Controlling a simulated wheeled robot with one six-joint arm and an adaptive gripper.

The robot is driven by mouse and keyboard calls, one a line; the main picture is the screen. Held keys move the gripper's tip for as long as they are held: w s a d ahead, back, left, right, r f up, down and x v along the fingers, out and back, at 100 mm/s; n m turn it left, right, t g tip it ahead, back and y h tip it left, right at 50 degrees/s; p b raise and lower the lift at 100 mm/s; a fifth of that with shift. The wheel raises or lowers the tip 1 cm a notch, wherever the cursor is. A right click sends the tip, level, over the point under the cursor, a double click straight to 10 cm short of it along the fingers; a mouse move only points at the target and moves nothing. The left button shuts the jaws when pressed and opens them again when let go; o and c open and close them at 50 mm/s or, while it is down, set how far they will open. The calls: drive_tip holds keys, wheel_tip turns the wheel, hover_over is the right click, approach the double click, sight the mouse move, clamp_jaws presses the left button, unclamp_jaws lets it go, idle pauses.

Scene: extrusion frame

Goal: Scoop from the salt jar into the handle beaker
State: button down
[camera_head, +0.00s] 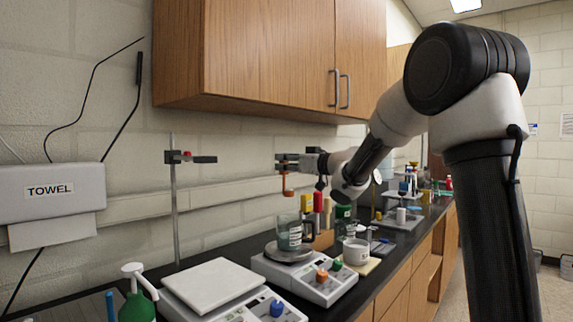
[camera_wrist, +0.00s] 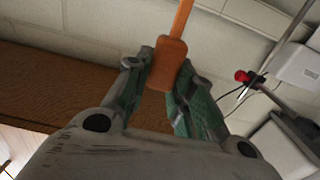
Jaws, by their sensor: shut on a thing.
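My gripper (camera_head: 290,162) is shut on an orange scoop (camera_head: 288,184), held in the air. In the wrist view my gripper (camera_wrist: 160,85) pinches the broad end of the scoop (camera_wrist: 168,64), and its thin shaft runs out of the top of the picture. The scoop's bowl is too small to tell if it holds salt. A glass beaker with a dark handle (camera_head: 290,234) stands upright on a balance, below the scoop in the picture. A white labelled jar (camera_head: 356,252), probably the salt jar, stands right of it; its contents cannot be made out.
The beaker's balance (camera_head: 318,285) sits on the black bench. A second balance (camera_head: 212,284) and a green pump bottle (camera_head: 137,300) are nearer. A stand (camera_head: 173,205) rises at the left. Bottles crowd behind the beaker, and a wooden cabinet (camera_head: 270,55) hangs above.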

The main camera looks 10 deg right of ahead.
drive_tip(key=shift+f, duration=2.1)
drive_tip(key=s+a+f+n, duration=0.5)
drive_tip(key=a+f+n, duration=0.2)
drive_tip(key=n, duration=0.8)
drive_tip(key=shift+s+a+n, duration=0.3)
drive_tip(key=shift+a+n, duration=0.05)
drive_tip(key=shift+n, duration=0.05)
